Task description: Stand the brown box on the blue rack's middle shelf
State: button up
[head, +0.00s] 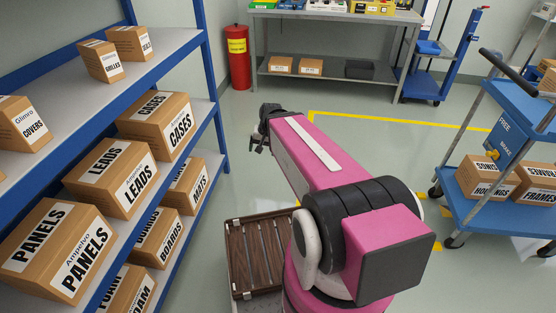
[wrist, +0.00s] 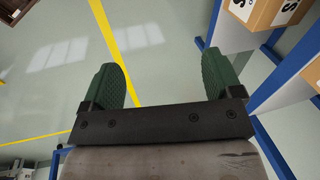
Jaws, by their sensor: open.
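The blue rack (head: 213,95) stands at the left in the head view. Its middle shelf (head: 204,105) carries brown boxes marked CASES (head: 160,125), LEADS (head: 112,177) and PANELS (head: 58,250). Several boxes look alike, and I cannot tell which one the task means. My gripper shows in the wrist view (wrist: 162,72) with its green fingers spread, open and empty over the floor. In the head view it is a dark shape at the far end of my pink arm, partly hidden. A brown box on the rack (wrist: 268,10) shows at the wrist view's upper right, clear of the fingers.
The top shelf (head: 165,45) and the lower shelf hold more brown boxes. A dark slatted tray (head: 262,255) lies beside my base. Floor between is clear.

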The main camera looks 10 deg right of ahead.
jog(key=s+d+f+n+g+h, duration=0.1)
jog(key=s+d+f+n+h, duration=0.1)
jog(key=s+d+f+n, duration=0.1)
jog(key=shift+s+d+f, duration=0.15)
jog(key=shift+s+d, duration=0.45)
jog(key=shift+d, duration=0.6)
